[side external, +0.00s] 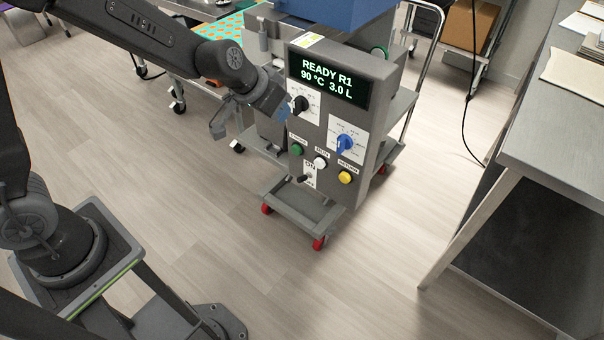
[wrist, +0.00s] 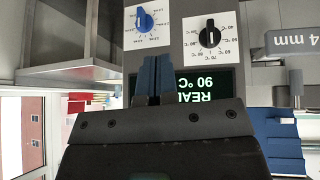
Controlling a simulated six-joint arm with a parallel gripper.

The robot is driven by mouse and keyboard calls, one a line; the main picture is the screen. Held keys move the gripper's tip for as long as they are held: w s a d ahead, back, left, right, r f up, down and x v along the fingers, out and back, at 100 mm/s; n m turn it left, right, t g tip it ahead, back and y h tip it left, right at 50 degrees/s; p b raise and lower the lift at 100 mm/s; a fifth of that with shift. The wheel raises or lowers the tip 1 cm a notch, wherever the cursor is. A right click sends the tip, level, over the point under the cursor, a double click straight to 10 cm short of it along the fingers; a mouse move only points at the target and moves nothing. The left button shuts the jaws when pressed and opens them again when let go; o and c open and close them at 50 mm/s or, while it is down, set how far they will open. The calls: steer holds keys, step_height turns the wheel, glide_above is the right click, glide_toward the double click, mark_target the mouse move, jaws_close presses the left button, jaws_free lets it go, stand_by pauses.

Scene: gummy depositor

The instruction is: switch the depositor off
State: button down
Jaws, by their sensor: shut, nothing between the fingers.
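The depositor's grey control panel (side external: 364,104) faces my arm in the side external view. Its lit display (side external: 327,80) reads READY R1, 90 °C, 3.0 L. The small toggle switch (side external: 305,178) sits low on the panel, with an ON label above it; its lever position is too small to tell surely. My gripper (side external: 284,108) is beside the upper left of the panel, near the black knob (side external: 299,104) and above the switch. In the wrist view, the blue fingers (wrist: 154,72) are shut and empty before the display (wrist: 208,84). The switch is not visible there.
A blue knob (side external: 345,145) and green (side external: 297,150), white (side external: 320,162) and yellow (side external: 345,177) buttons surround the switch area. A base with red casters (side external: 303,208) juts out below. A grey bench (side external: 562,130) stands right. Floor in front is clear.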

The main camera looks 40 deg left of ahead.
steer(key=w+f+y, duration=0.2)
steer(key=w+f, duration=0.3)
steer(key=f, duration=0.8)
steer(key=y, duration=0.1)
glide_toward(304, 178)
step_height(304, 178, up, 3)
steer(key=shift+s+d+r, duration=0.1)
steer(key=shift+s+d, duration=0.2)
steer(key=shift+s, duration=0.2)
steer(key=x, duration=1)
steer(key=shift+a, duration=0.2)
